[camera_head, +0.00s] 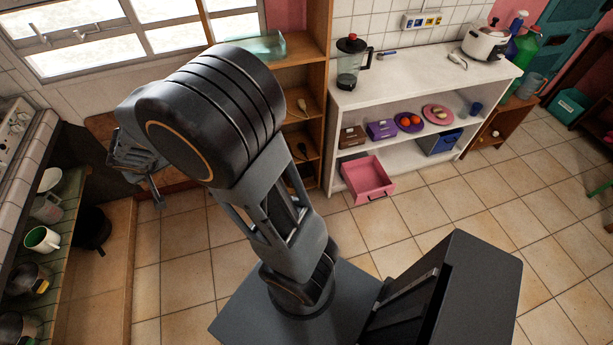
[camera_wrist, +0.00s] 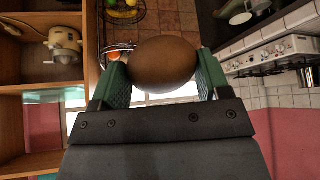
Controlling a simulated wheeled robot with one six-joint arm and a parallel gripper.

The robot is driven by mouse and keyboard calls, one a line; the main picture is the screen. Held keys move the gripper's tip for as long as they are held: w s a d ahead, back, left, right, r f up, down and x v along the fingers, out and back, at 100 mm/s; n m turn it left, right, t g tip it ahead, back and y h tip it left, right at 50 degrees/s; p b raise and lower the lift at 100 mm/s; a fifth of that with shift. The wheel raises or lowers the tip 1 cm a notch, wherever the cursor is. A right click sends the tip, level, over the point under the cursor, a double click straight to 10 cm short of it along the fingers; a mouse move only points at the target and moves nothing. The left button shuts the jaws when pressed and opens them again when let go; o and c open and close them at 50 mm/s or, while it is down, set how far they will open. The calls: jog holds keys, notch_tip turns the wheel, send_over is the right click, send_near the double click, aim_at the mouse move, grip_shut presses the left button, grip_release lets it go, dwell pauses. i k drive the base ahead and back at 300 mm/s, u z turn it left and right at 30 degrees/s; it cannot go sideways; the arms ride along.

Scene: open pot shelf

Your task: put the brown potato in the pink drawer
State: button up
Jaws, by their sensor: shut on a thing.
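The brown potato (camera_wrist: 163,65) is pinched between the green finger pads of my gripper (camera_wrist: 160,80) in the wrist view. In the head view my gripper (camera_head: 138,165) is at the left, near the window wall, and the potato cannot be made out there. The pink drawer (camera_head: 368,180) is pulled out and open at the bottom of the white shelf. Its visible inside looks empty. My gripper is far to the left of the drawer, apart from it.
The white shelf (camera_head: 420,85) holds small boxes, a purple plate (camera_head: 408,122) and a pink plate (camera_head: 438,114). A wooden shelf unit (camera_head: 300,75) stands between my gripper and the drawer. Tiled floor (camera_head: 420,215) is free before the drawer. A rack with mugs (camera_head: 42,240) stands at the left.

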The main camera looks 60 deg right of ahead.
aim_at(358, 186)
jog(key=k, duration=0.25)
jog(key=u, duration=2.2)
jog(key=k, duration=2.95)
jog(key=z, duration=2.4)
